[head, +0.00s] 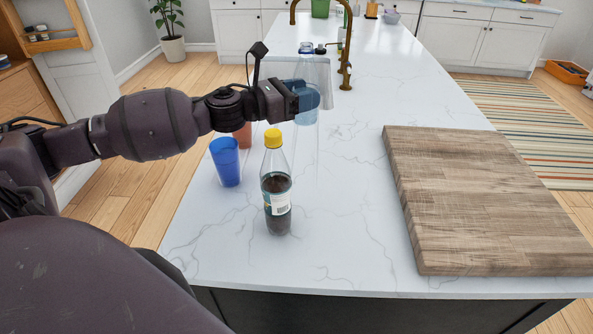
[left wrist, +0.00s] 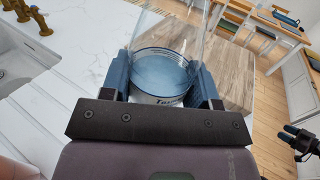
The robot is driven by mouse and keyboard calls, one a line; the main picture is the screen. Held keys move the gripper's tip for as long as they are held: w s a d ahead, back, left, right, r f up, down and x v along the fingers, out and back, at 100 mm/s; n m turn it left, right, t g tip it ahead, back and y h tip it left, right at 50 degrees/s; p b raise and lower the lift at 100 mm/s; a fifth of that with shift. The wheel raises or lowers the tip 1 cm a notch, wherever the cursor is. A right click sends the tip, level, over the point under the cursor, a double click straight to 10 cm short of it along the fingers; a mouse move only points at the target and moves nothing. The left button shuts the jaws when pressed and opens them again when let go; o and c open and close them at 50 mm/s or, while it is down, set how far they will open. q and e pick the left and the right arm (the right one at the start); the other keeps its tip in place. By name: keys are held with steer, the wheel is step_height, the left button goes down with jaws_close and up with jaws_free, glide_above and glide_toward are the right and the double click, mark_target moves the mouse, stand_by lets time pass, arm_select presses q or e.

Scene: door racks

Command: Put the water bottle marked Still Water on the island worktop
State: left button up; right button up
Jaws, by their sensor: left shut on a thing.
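My left gripper (head: 303,97) is shut on a clear water bottle (head: 307,68) and holds it upright over the island worktop (head: 340,215). The bottle (left wrist: 168,70) also shows between the fingers in the left wrist view. Its label is mostly hidden and I cannot read the full marking. I cannot tell whether its base touches the worktop. What looks like my right gripper (left wrist: 302,142) shows at the right edge of the left wrist view; its fingers are too small to judge.
A dark drink bottle with a yellow cap (head: 276,190) and a blue cup (head: 226,162) stand nearer on the worktop. A reddish cup (head: 243,135) is partly behind my arm. A thick wooden board (head: 480,200) lies to the right. A brass tap (head: 346,50) and sink are beyond.

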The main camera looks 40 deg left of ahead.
arm_select(q)
step_height(320, 180, down, 19)
steer(key=shift+r+b, duration=0.1)
steer(key=shift+b, duration=0.65)
steer(key=shift+f, duration=0.5)
steer(key=o, duration=1)
steer(key=shift+o, duration=0.4)
steer(key=shift+r, duration=0.1)
arm_select(e)
steer(key=shift+s+f, duration=0.3)
steer(key=shift+f, duration=0.35)
steer(key=shift+s+f, duration=0.25)
steer(key=shift+f, duration=0.4)
